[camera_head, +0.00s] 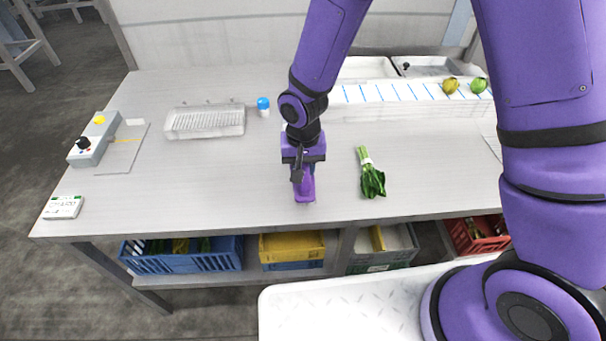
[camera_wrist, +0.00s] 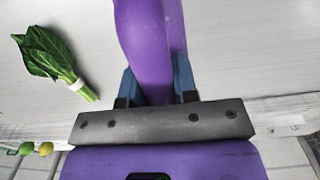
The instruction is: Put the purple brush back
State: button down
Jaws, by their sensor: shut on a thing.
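The purple brush (camera_head: 307,188) is in my gripper (camera_head: 302,172), over the front middle of the grey table. In the wrist view the purple brush (camera_wrist: 148,40) runs up between the two blue fingers of my gripper (camera_wrist: 160,82), which are shut on it from both sides. Its far end passes out of the top of that view. I cannot tell whether the brush touches the table top.
A banded bunch of greens (camera_head: 371,175) lies just right of the brush. A white rack (camera_head: 205,121), a blue-capped bottle (camera_head: 263,106) and a control box (camera_head: 94,139) stand to the left. Crates (camera_head: 182,257) sit below.

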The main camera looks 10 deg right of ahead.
jog(key=shift+w+f, duration=0.1)
jog(key=shift+f, duration=1.65)
jog(key=shift+f, duration=0.15)
jog(key=c, duration=0.9)
grip_release()
